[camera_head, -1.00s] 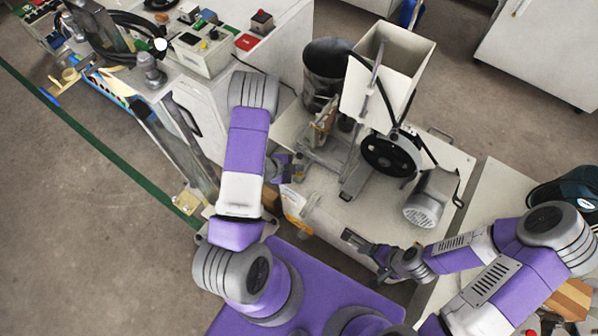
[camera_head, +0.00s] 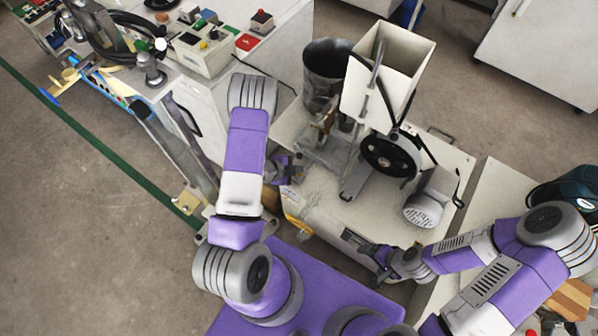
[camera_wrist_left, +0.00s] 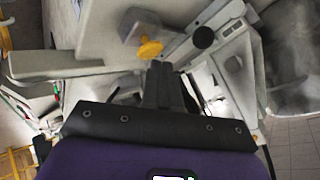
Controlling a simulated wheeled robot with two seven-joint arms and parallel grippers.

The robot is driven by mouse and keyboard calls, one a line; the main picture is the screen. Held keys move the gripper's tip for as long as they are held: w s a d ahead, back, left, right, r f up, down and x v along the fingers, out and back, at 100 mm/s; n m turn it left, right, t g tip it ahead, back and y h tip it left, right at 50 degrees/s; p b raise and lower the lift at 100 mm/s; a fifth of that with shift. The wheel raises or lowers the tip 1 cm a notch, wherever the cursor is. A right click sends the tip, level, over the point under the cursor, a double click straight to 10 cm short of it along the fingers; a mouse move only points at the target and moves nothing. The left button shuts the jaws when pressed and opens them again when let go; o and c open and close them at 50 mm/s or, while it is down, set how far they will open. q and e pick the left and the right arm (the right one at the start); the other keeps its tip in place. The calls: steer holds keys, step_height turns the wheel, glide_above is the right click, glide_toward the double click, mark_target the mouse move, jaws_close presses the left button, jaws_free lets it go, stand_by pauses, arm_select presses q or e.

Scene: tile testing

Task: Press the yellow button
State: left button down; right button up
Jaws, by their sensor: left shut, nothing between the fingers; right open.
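In the left wrist view, a round yellow button (camera_wrist_left: 150,48) sits on a small grey block, just beyond my fingertips and slightly left of them. My left gripper (camera_wrist_left: 159,68) is shut and empty. Its tip looks close to the button, but I cannot tell whether they touch. In the head view my left gripper (camera_head: 297,168) is at the left edge of the machine's pale base, partly hidden by my forearm. I cannot make out the button clearly there. My right gripper (camera_head: 362,246) is open and empty over the front of the base.
The machine has a pale hopper (camera_head: 405,60), a black wheel (camera_head: 388,156) and a grey motor (camera_head: 424,210). A dark bucket (camera_head: 324,75) stands behind. A bench with a control box (camera_head: 203,48) is at the upper left. Open floor lies at the left.

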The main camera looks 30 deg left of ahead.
arm_select(q)
steer(key=shift+f, duration=0.5)
stand_by(0.3)
stand_by(0.4)
steer(key=shift+r+p, duration=0.75)
steer(key=shift+r, duration=0.25)
step_height(320, 180, up, 5)
steer(key=p, duration=0.4)
stand_by(0.5)
